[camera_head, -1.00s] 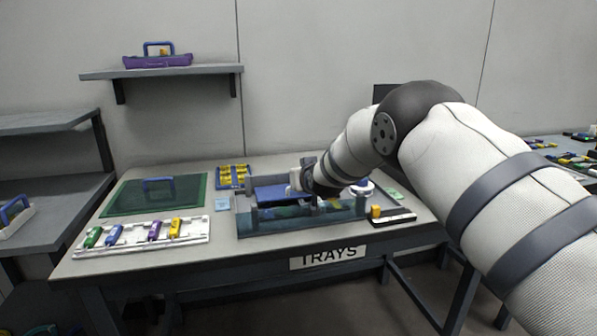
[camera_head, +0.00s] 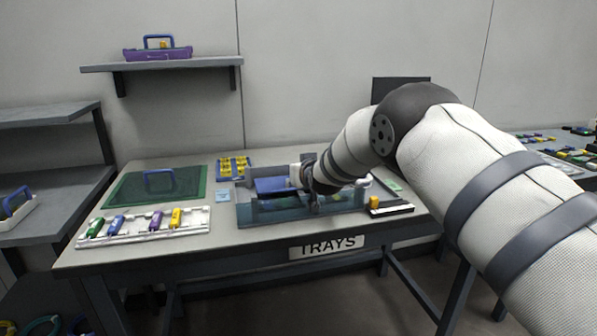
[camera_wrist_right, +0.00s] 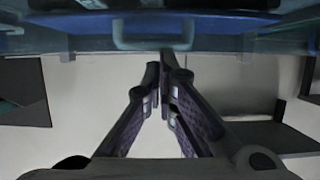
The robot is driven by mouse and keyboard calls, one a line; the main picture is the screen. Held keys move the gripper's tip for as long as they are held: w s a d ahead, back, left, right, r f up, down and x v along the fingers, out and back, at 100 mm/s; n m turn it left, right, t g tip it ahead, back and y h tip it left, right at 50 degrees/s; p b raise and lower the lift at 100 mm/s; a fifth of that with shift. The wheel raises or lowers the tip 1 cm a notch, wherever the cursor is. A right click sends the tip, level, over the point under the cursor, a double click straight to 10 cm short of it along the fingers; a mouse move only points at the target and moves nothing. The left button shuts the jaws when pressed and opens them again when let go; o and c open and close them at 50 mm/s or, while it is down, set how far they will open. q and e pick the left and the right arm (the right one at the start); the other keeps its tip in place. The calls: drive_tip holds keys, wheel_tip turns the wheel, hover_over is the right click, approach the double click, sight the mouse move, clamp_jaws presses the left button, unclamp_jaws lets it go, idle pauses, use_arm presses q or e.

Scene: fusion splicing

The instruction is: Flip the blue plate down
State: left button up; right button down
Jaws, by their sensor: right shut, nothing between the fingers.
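The blue plate (camera_head: 270,186) shows inside a bluish see-through box (camera_head: 262,212) at the middle of the table, left of my right gripper. My arm and gripper hide part of the box, so the plate's exact tilt is hard to tell. My right gripper (camera_head: 302,190) is over the box in the head view. In the right wrist view its fingers (camera_wrist_right: 163,60) are shut with nothing between them. They point at a blue see-through wall with a handle-like outline (camera_wrist_right: 153,32), close in front of the tips; contact cannot be told. My left gripper is out of view.
A tray of yellow pieces (camera_head: 234,165) is behind. A black-and-white block with a yellow piece (camera_head: 388,207) stands right of the box.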

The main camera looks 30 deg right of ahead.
drive_tip(key=f, duration=0.2)
drive_tip(key=shift+s+a+f+g, duration=0.15)
drive_tip(key=shift+s+f+g, duration=0.2)
drive_tip(key=shift+s+g, duration=0.05)
drive_tip(key=r+v, duration=0.2)
drive_tip(key=v, duration=1)
drive_tip(key=shift+w+d+t, duration=0.2)
drive_tip(key=shift+w+t, duration=0.05)
drive_tip(key=shift+t, duration=0.15)
